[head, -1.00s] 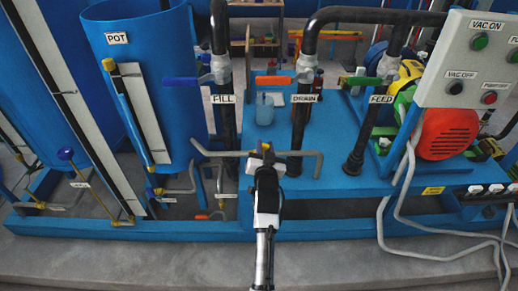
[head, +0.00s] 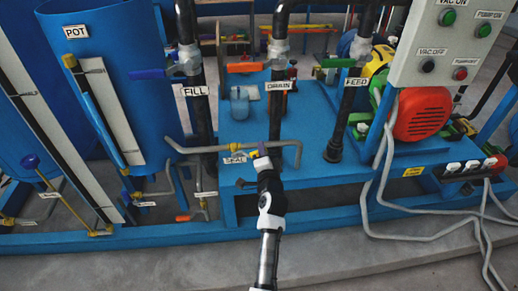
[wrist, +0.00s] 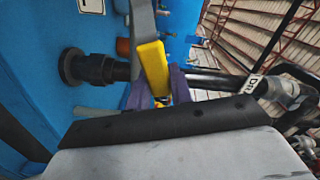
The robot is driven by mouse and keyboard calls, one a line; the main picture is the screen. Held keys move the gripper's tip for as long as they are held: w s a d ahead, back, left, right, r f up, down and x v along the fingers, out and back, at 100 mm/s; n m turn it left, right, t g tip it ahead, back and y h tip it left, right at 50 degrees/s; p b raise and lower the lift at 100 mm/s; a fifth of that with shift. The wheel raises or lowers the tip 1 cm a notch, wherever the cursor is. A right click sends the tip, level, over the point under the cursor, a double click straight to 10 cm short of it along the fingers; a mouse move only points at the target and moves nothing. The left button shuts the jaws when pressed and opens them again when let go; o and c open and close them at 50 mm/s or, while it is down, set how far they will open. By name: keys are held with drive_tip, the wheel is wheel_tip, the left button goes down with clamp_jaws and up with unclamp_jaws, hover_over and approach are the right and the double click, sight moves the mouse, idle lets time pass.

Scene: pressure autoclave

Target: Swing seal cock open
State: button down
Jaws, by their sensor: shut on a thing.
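The seal cock's yellow handle (head: 249,153) is on the thin grey pipe (head: 195,149) low at the front of the blue skid, just right of the SEAL label (head: 235,160). My gripper (head: 262,150) is at this handle, reaching in from the front. In the wrist view the yellow handle (wrist: 152,68) runs down between the purple fingers of my gripper (wrist: 165,90), which are shut on it. The handle's lower end is partly hidden by the fingers. The cock's exact angle to the pipe is hard to tell.
The black DRAIN pipe (head: 277,105) stands close behind my gripper, with the FILL pipe (head: 200,120) to its left and the FEED pipe (head: 345,110) to its right. The blue pot (head: 110,80) is at the left. Grey cables (head: 385,200) hang at the right.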

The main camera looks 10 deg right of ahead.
drive_tip(key=shift+d+f+m+b, duration=0.15)
drive_tip(key=shift+d+f+m, duration=0.05)
drive_tip(key=shift+f+m, duration=0.7)
drive_tip(key=shift+d+f+m+b, duration=0.15)
drive_tip(key=shift+f+m, duration=0.55)
drive_tip(key=shift+m, duration=0.4)
drive_tip(key=shift+f, duration=0.1)
drive_tip(key=c, duration=1.2)
unclamp_jaws()
drive_tip(key=shift+f, duration=0.1)
drive_tip(key=shift+c, duration=0.2)
drive_tip(key=shift+s, duration=0.15)
